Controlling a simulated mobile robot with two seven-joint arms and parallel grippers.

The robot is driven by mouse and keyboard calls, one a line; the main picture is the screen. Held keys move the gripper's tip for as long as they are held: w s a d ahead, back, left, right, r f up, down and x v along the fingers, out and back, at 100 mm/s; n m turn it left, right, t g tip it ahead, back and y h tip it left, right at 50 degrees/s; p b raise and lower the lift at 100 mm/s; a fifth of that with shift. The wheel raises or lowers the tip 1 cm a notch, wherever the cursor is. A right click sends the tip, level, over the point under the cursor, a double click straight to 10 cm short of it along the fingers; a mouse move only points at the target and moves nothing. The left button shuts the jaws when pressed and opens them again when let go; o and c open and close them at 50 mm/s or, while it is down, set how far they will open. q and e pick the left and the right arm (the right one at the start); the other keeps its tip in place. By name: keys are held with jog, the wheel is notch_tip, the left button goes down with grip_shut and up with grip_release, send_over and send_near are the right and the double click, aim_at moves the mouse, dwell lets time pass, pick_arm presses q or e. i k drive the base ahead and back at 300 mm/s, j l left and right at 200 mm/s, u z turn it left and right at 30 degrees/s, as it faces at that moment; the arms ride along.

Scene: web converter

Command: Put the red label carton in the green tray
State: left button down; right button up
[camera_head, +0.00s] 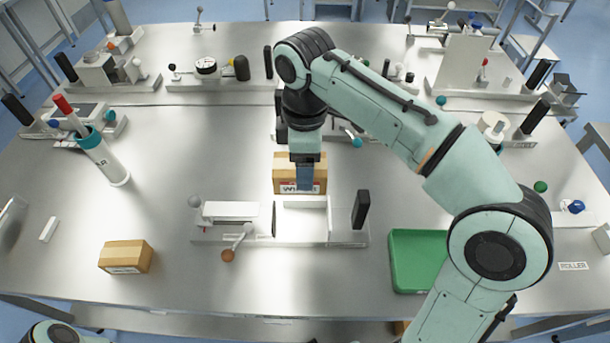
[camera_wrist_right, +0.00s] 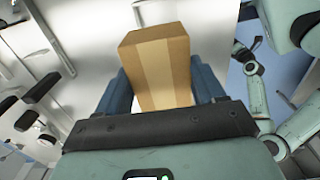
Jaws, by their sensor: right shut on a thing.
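The carton with a red-and-white label (camera_head: 284,164) is behind the white fixture near the table's middle. My right gripper (camera_head: 305,176) points down and is shut on it, partly hiding the label. In the right wrist view the brown carton (camera_wrist_right: 158,68) sits between the two blue fingers of the right gripper (camera_wrist_right: 160,92). I cannot tell whether the carton touches the table. The green tray (camera_head: 418,262) lies empty at the right front, partly hidden by my right arm. My left gripper is not in view in the head view.
A second brown carton (camera_head: 125,257) lies at the left front. The white fixture (camera_head: 290,236), with a black upright block (camera_head: 361,209), stands between the held carton and the tray. A white cylinder with red-tipped rods (camera_head: 103,158) stands at left. Several instruments line the back.

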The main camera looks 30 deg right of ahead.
aim_at(431, 262)
jog(key=k+l, duration=0.4)
jog(key=l, duration=0.15)
jog(key=k+l, duration=0.4)
jog(key=l, duration=0.2)
